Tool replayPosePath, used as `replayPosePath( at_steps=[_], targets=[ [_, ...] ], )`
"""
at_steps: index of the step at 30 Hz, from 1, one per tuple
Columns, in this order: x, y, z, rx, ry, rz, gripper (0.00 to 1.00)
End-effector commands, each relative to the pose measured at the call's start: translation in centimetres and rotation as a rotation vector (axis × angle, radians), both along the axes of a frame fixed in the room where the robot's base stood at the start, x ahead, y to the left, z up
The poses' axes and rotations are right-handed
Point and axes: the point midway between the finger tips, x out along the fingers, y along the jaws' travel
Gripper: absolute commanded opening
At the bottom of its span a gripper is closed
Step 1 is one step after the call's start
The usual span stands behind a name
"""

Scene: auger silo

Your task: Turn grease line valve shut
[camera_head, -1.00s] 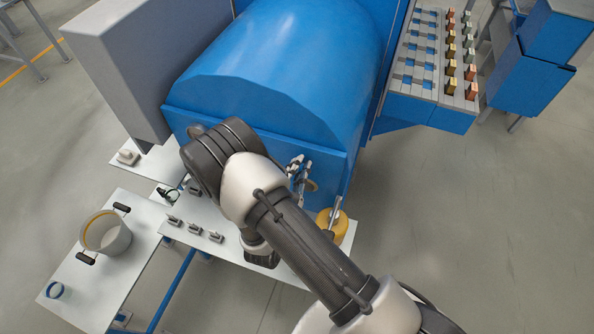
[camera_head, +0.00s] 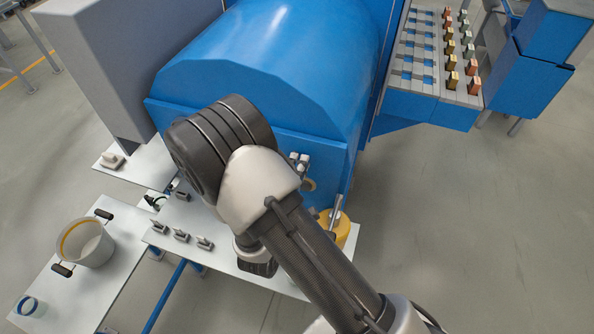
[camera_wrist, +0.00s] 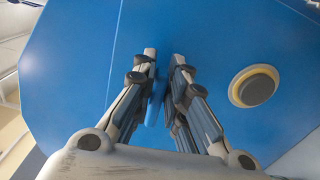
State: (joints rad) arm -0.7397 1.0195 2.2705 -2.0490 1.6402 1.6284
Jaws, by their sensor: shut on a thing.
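My gripper (camera_wrist: 163,62) reaches up to the blue machine face in the wrist view. Its two fingers are close together on a narrow blue piece (camera_wrist: 155,102), which looks like the grease line valve's handle. Most of that piece is hidden between the fingers, so its angle is hard to tell. In the head view only a bit of my gripper (camera_head: 300,162) shows past my arm, against the front of the blue machine (camera_head: 262,92). The valve itself is hidden there.
A yellow ring with a grey centre (camera_wrist: 255,88) sits on the face right of my gripper. A yellow can (camera_head: 335,226) stands on the ledge below. A pot (camera_head: 88,242) is on the left table. Small grey clips (camera_head: 181,235) lie on the ledge.

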Motion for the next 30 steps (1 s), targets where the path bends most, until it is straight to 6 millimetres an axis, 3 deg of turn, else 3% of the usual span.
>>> replayPosePath(
  at_steps=[22, 23, 30],
  targets=[
    [-0.02, -0.03, -0.20, 0.085, -0.029, 0.000, 0.00],
    [-0.02, -0.03, -0.20, 0.085, -0.030, 0.000, 0.14],
    [-0.02, -0.02, -0.19, 0.084, -0.029, 0.000, 0.30]
  ],
)
